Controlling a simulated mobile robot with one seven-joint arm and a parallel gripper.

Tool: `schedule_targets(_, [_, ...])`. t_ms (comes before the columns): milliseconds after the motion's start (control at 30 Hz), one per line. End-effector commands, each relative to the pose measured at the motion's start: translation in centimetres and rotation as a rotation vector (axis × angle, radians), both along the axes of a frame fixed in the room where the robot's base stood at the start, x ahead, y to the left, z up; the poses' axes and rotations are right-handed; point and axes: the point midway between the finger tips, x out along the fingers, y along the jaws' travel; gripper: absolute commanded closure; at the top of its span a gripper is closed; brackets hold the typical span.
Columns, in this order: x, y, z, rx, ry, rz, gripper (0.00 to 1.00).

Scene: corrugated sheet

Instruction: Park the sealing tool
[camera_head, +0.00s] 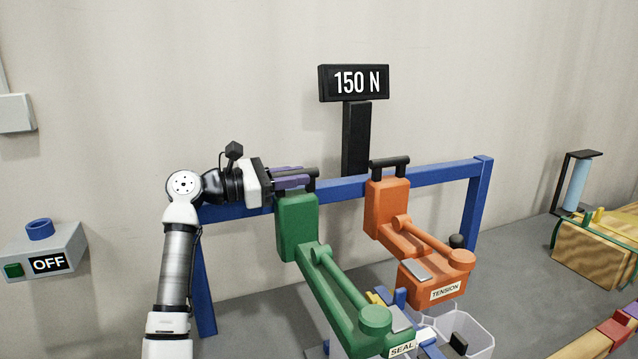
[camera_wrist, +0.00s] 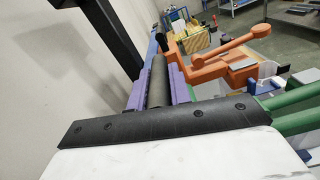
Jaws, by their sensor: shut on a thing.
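The green sealing tool (camera_head: 298,228), labelled SEAL, is in front of the blue rail in the head view. Its long arm slopes down to the right, and its labelled end is partly cut off by the bottom edge. My gripper (camera_head: 293,180) is at the top of the tool, its purple fingers shut on the black handle (camera_wrist: 158,82). In the wrist view the fingers lie along both sides of this handle. Green parts of the tool (camera_wrist: 296,112) show at the right there. I cannot tell whether the tool rests on the rail or hangs clear of it.
The orange TENSION tool (camera_head: 388,196) stands close to the right at the blue rail (camera_head: 437,174). A sign reading 150 N (camera_head: 354,83) rises behind. Pale bins (camera_head: 474,322) are below. An OFF box (camera_head: 40,250) is at left; a strapped wooden bundle (camera_head: 590,250) at right.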

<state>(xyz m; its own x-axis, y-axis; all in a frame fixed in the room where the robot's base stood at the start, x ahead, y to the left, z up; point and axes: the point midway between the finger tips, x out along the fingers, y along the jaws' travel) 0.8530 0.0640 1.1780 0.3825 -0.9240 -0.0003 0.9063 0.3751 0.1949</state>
Motion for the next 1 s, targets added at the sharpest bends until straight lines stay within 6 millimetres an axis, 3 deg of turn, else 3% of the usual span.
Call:
schedule_targets(33, [-0.6, 1.7, -0.5, 0.001, -0.001, 0.006, 1.00])
schedule_targets(200, [-2.4, 5.9, -0.3, 0.001, 0.000, 0.004, 1.00])
schedule_targets(433, [-4.1, 10.1, -0.1, 0.000, 0.001, 0.003, 1.00])
schedule_targets(633, [-4.9, 11.8, -0.1, 0.000, 0.001, 0.001, 1.00])
schedule_targets(1000, [-5.1, 12.3, 0.0, 0.000, 0.001, 0.001, 1.00])
